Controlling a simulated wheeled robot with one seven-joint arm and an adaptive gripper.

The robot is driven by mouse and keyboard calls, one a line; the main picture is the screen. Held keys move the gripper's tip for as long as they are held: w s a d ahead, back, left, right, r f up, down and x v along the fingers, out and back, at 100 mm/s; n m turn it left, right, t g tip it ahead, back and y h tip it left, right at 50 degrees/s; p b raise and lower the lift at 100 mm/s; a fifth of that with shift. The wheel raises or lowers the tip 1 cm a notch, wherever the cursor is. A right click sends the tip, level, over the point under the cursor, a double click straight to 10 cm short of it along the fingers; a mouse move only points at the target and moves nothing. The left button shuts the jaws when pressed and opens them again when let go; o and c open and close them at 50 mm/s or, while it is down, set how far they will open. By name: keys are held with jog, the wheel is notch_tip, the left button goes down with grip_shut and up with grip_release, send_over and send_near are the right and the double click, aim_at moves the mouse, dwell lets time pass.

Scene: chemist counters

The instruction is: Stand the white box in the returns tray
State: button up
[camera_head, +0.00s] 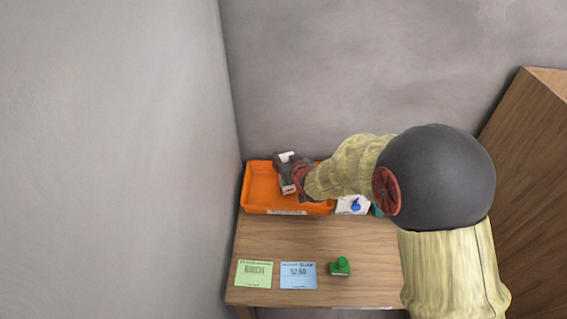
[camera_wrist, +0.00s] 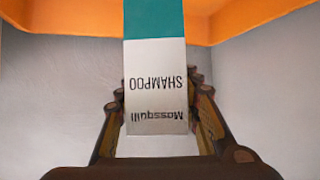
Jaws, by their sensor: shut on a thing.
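The white box (camera_wrist: 156,85), with a teal band and upside-down "Mossquill SHAMPOO" lettering, sits between the fingers of my gripper (camera_wrist: 160,115) in the wrist view. My gripper is shut on it. In the head view my gripper (camera_head: 287,176) is over the back right part of the orange tray (camera_head: 262,211), and a white part of the box (camera_head: 287,157) shows at its tip. The orange tray (camera_wrist: 55,22) also fills the top of the wrist view. My gripper hides much of the box; I cannot tell whether the box touches the tray floor.
A white item with a blue piece (camera_head: 354,205) stands right of the tray, partly hidden by my arm. A green card (camera_head: 254,274), a blue card (camera_head: 298,275) and a green stamp-like object (camera_head: 340,267) lie near the front edge. Walls close in left and behind.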

jog(key=shift+f, duration=0.3)
jog(key=shift+f, duration=0.2)
jog(key=o, duration=1.3)
jog(key=shift+r, duration=0.2)
